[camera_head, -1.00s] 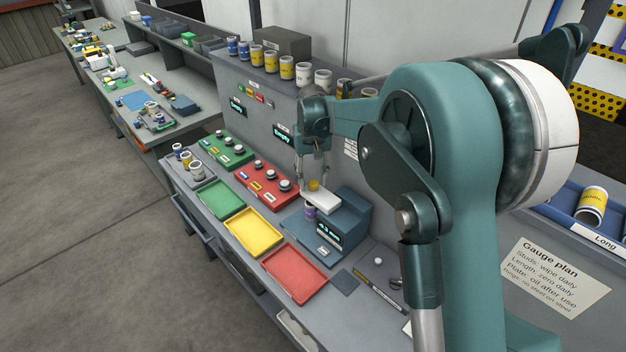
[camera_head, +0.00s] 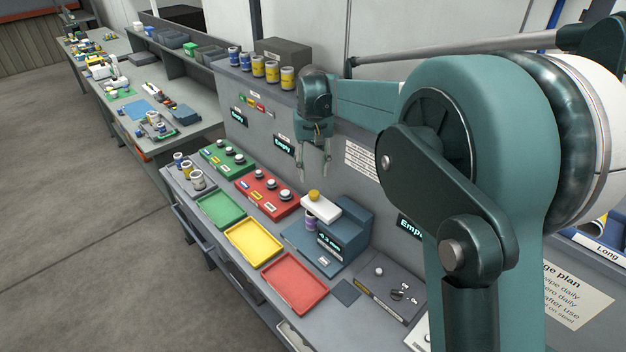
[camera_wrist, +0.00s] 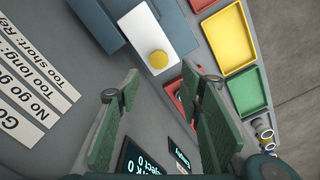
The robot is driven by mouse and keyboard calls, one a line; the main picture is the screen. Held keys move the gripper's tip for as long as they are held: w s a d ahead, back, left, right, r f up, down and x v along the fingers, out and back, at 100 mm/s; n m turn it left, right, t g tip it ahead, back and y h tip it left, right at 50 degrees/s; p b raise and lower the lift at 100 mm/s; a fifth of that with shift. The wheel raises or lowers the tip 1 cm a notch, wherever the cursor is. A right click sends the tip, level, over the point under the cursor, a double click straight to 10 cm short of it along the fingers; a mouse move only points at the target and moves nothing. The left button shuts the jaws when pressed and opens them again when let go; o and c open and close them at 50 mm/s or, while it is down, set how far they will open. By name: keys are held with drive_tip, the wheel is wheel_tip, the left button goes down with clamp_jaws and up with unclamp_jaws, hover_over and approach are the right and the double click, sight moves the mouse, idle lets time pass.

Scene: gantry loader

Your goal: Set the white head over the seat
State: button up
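The white head (camera_head: 322,208) is a flat white block with a yellow knob (camera_head: 314,195) on top, on the blue gauge (camera_head: 352,222). It reaches out from the gauge body, and a purple-banded cylinder (camera_head: 310,218) stands under its outer end. Whether the two touch is unclear. The seat is not clearly visible. My gripper (camera_head: 314,176) hangs above the knob, fingers spread and pointing down, with nothing between them. In the wrist view, the white head (camera_wrist: 143,32) and knob (camera_wrist: 159,61) show beyond the open fingertips (camera_wrist: 158,85).
Green (camera_head: 221,210), yellow (camera_head: 254,239) and red (camera_head: 294,282) trays line the bench front. Red (camera_head: 266,194) and green (camera_head: 226,157) racks with several dark-topped pieces stand left of the gauge. Several cans (camera_head: 272,70) stand on the ledge behind.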

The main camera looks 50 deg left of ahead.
drive_tip(key=shift+r, duration=1.7)
drive_tip(key=w+d+r+m, duration=0.1)
drive_tip(key=d+r, duration=0.4)
drive_tip(key=d, duration=0.6)
drive_tip(key=w+d+r+m, duration=0.15)
drive_tip(key=d+r, duration=0.35)
drive_tip(key=d, duration=0.5)
drive_tip(key=w+d+r+m+t+b, duration=0.2)
drive_tip(key=d+m, duration=0.1)
drive_tip(key=d, duration=2.2)
drive_tip(key=s+d+f+m+t+y+b, duration=0.1)
drive_tip(key=s+d+f+b, duration=0.15)
drive_tip(key=d, duration=0.85)
drive_tip(key=s+d+f+m+t+b, duration=0.1)
drive_tip(key=s+d+f+m, duration=0.15)
drive_tip(key=d, duration=0.75)
drive_tip(key=s+d+f+m+t+b, duration=0.1)
drive_tip(key=s+d+f, duration=0.4)
drive_tip(key=d, duration=0.3)
drive_tip(key=s+d+f+m+t+h+b, duration=0.1)
drive_tip(key=s+d+f+t+b, duration=0.1)
drive_tip(key=s+d+f, duration=0.3)
drive_tip(key=d+f, duration=0.1)
drive_tip(key=d, duration=0.2)
drive_tip(key=shift+s, duration=0.4)
